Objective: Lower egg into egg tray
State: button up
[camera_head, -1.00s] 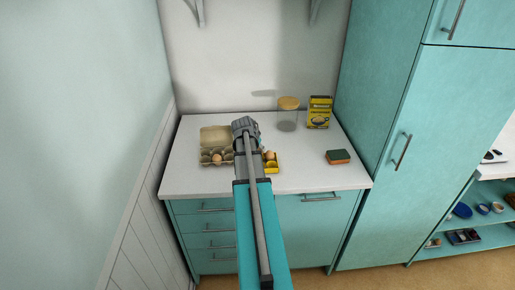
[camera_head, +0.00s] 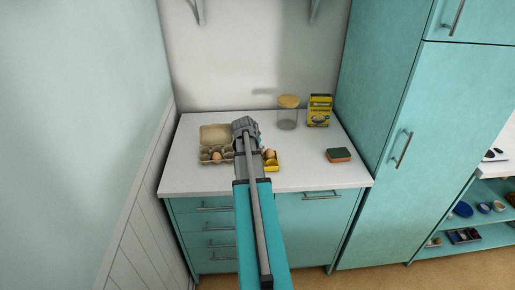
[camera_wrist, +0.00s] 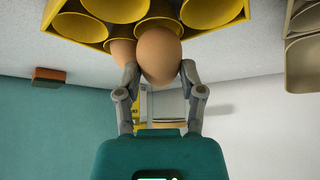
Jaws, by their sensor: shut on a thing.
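My gripper (camera_wrist: 159,70) is shut on a brown egg (camera_wrist: 158,52), one fingertip on each side of it. The yellow egg tray (camera_wrist: 73,28) is close by in the wrist view, and the held egg overlaps one of its cups. I cannot tell whether the egg touches the cup. Another brown egg (camera_wrist: 122,50) sits in the tray beside it. In the head view, my gripper (camera_head: 245,126) is over the counter and my arm hides part of the tray (camera_head: 273,168). A brown egg (camera_head: 269,153) shows there in the tray.
A beige egg carton (camera_head: 215,134) with its lid open stands left of my arm, holding an egg (camera_head: 216,156). A glass jar (camera_head: 288,118) and a yellow box (camera_head: 319,112) stand at the back. A sponge (camera_head: 338,155) lies at the right, with clear counter around it.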

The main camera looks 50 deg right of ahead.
jog(key=shift+f+b, duration=0.8)
jog(key=shift+f, duration=0.05)
dwell(0.6)
jog(key=o, duration=1.2)
jog(key=shift+o, duration=0.2)
jog(key=shift+r, duration=0.25)
notch_tip(320, 180, up, 6)
jog(key=p, duration=0.6)
jog(key=w+a+r+p, duration=0.2)
jog(key=w+a+p, duration=0.1)
jog(key=a, duration=0.4)
jog(key=w+a+r+p, duration=0.2)
jog(key=w+a+r, duration=0.1)
jog(key=a, duration=0.4)
jog(key=shift+w+a+r+p, duration=0.15)
jog(key=shift+w+a+p, duration=0.2)
jog(key=shift+w, duration=0.35)
